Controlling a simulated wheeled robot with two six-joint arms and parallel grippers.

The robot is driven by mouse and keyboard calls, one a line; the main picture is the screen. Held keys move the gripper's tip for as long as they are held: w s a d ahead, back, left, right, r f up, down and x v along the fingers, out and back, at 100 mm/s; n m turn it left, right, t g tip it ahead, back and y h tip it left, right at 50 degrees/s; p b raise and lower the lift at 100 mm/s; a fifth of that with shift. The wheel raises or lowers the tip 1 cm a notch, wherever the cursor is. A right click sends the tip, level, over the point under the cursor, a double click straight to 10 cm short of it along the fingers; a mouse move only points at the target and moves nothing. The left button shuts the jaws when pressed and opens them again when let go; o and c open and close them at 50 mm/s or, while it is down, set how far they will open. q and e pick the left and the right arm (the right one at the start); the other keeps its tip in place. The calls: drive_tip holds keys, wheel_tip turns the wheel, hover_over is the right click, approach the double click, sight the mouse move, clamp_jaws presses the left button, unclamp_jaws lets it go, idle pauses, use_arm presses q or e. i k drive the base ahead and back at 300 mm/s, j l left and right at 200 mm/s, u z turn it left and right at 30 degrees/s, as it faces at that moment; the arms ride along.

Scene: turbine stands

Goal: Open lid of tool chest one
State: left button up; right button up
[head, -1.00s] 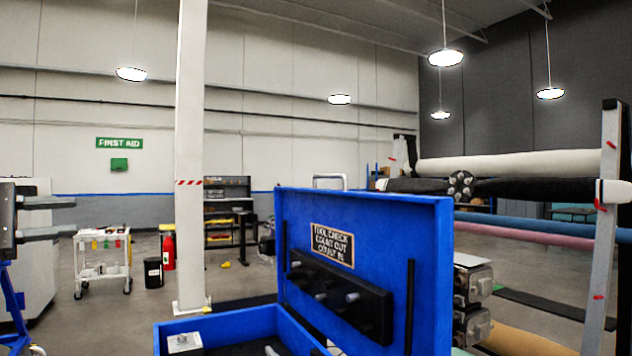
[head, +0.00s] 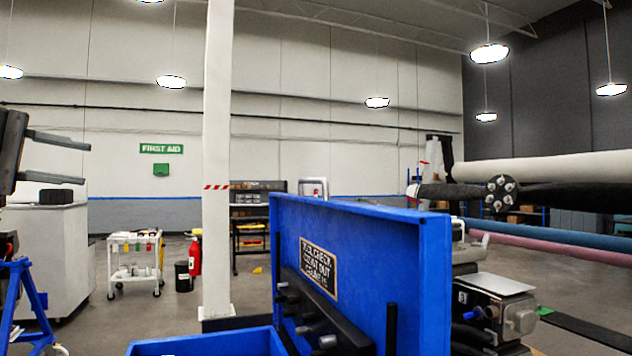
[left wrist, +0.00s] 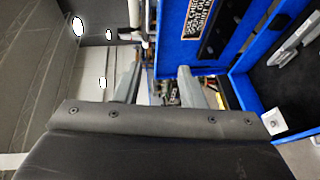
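The blue tool chest (head: 205,343) is at the bottom of the head view. Its blue lid (head: 375,250) stands up, open, with a dark placard and a black tool holder on its inner face. The lid (left wrist: 198,52) and the open chest (left wrist: 248,63) with its dark interior also show in the left wrist view. My left gripper (head: 88,164) is at the left edge of the head view, fingers apart and empty, well clear of the lid. Its two fingers (left wrist: 158,82) are also apart in the left wrist view. My right gripper is not in view.
A white pillar (head: 217,160) rises behind the chest. A white cart (head: 134,262), a red fire extinguisher (head: 195,255) and a blue frame (head: 22,300) are to the left. A metal unit (head: 495,308) is right of the lid. Open floor lies between cart and chest.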

sight(349, 278)
drive_tip(key=i+l, duration=0.4)
drive_tip(key=l, duration=0.15)
drive_tip(key=i+l, duration=0.4)
drive_tip(key=l, duration=0.1)
